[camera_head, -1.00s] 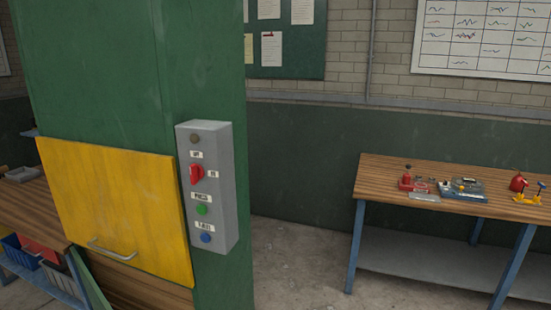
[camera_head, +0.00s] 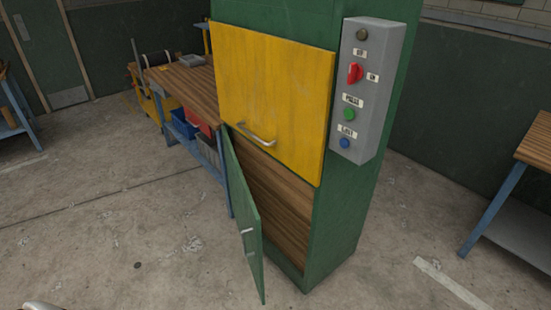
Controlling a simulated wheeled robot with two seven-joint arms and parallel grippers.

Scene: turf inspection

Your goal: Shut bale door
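A green press cabinet (camera_head: 348,215) stands right of centre. Its low green door (camera_head: 243,220) with a small metal handle (camera_head: 247,231) stands open, swung out toward me from the left side of the lower opening. Wood-grained boards (camera_head: 280,211) show inside the opening. Above it a yellow panel (camera_head: 270,88) with a bar handle (camera_head: 256,134) covers the upper front. Only a pale sliver at the bottom left edge, perhaps my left gripper (camera_head: 42,306), shows; its fingers cannot be made out. My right gripper is not in view.
A grey control box (camera_head: 361,90) with a red switch and buttons is on the cabinet's right side. A wooden bench (camera_head: 190,88) with bins (camera_head: 184,124) below stands behind the open door. Another bench (camera_head: 538,140) is at the right edge. The floor in front is clear.

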